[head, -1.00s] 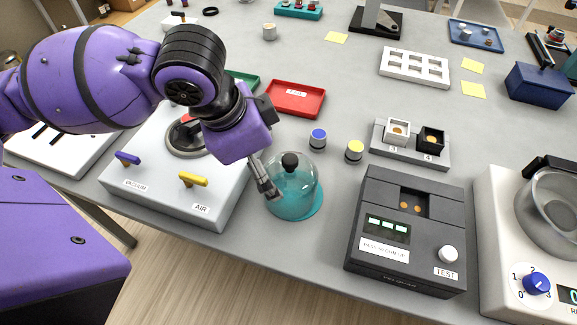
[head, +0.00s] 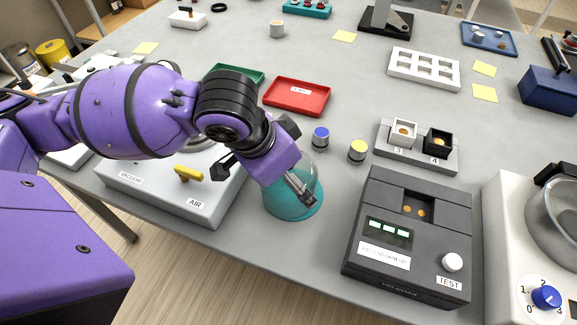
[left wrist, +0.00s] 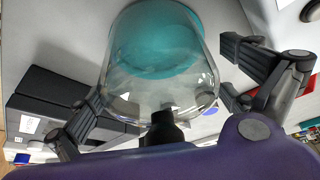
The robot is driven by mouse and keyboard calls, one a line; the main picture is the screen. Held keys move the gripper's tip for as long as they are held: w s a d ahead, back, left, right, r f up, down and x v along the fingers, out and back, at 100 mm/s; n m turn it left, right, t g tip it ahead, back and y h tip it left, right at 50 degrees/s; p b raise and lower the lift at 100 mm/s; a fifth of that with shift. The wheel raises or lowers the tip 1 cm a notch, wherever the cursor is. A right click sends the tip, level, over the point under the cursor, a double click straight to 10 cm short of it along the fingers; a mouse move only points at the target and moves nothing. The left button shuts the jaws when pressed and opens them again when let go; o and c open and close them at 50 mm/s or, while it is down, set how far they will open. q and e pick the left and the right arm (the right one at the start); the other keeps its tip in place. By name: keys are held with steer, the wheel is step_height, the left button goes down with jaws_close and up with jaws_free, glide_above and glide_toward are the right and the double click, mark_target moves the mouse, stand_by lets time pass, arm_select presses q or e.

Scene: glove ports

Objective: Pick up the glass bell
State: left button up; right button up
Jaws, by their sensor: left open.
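The glass bell (head: 281,197) is a clear dome standing on a round teal pad (head: 314,208) near the table's front edge. My left gripper (head: 302,188) is over it in the head view and hides its knob and part of the glass. In the left wrist view the bell (left wrist: 160,92) lies between the spread fingers, its black knob (left wrist: 162,130) toward the palm. The fingers are open, one on each side of the glass. I cannot tell whether either touches it. My right gripper is not in view.
The white box with valve levers (head: 160,190) stands left of the bell. The dark tester (head: 410,240) stands to its right. Blue-topped (head: 320,137) and yellow-topped (head: 357,151) jars and a red tray (head: 296,97) are behind it.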

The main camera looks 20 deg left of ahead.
arm_select(q)
steer(key=c, duration=1.3)
steer(key=shift+r, duration=0.2)
steer(key=shift+c, duration=0.3)
